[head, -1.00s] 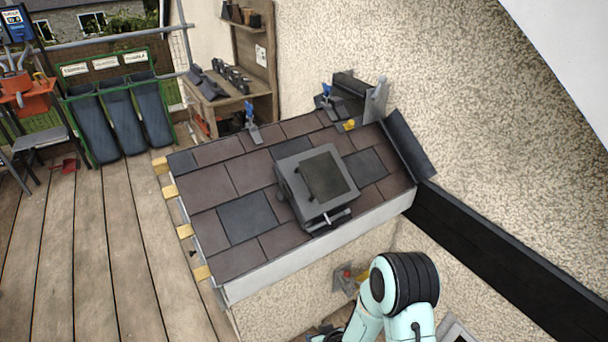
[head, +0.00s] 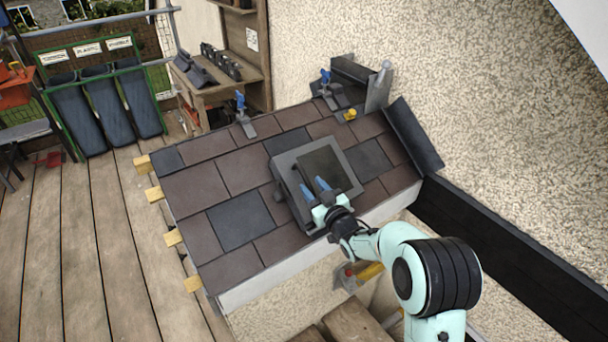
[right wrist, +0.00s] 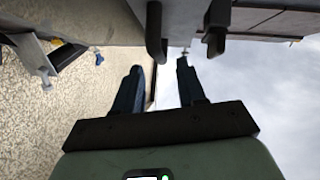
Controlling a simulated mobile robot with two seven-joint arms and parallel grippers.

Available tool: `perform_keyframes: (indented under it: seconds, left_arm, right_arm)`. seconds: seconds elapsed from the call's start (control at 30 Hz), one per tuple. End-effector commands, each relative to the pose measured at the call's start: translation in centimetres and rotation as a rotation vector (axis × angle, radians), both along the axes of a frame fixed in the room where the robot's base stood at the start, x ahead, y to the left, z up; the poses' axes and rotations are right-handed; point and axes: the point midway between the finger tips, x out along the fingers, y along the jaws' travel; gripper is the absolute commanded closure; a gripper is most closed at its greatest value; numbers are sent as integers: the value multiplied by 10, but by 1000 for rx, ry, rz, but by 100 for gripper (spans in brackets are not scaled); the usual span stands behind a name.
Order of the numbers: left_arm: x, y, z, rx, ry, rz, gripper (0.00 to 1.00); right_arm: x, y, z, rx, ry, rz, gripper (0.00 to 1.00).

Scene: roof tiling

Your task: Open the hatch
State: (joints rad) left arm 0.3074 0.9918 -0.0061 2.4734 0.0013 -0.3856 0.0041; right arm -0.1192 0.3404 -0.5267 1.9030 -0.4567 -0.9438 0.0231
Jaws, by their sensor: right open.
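The hatch (head: 291,162) is a grey square frame with a dark pane, set in the tiled roof. It looks closed. My right gripper (head: 314,187) is over its lower edge in the head view, with two blue fingers apart, and it hides the handle there. In the right wrist view the open fingers (right wrist: 160,77) point toward two dark curved handle parts (right wrist: 216,28) at the top. My left gripper is out of view.
Brown and dark tiles (head: 195,190) surround the hatch. Blue-handled tools (head: 241,108) and a yellow item (head: 350,114) lie along the upper roof. A rough wall (head: 450,90) stands to the right. Plank decking (head: 80,240) is open at the left.

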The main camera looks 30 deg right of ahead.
Motion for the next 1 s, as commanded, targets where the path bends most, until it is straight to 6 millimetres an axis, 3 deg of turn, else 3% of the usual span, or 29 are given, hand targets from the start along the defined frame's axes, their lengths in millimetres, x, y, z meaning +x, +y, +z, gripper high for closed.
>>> perform_keyframes:
  seconds: [0.1, 0.3, 0.7, 0.73, 0.83, 0.87, 1.0]
  left_arm:
    - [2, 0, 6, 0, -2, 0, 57]
    - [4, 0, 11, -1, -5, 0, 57]
    - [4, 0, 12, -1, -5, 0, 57]
    - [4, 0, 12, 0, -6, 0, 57]
    - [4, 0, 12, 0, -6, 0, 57]
    - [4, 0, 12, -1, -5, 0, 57]
    - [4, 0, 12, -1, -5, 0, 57]
  right_arm:
    - [24, 0, 1, -3, 0, 2, 60]
    - [49, -1, 0, 0, 1, 2, 60]
    - [57, -2, -1, 1, 2, 1, 60]
    - [57, -2, -1, 1, 2, 1, 63]
    - [57, -2, 0, 1, 2, 1, 96]
    - [57, -2, 0, 1, 2, 1, 100]
    - [56, -2, 0, 1, 2, 1, 100]
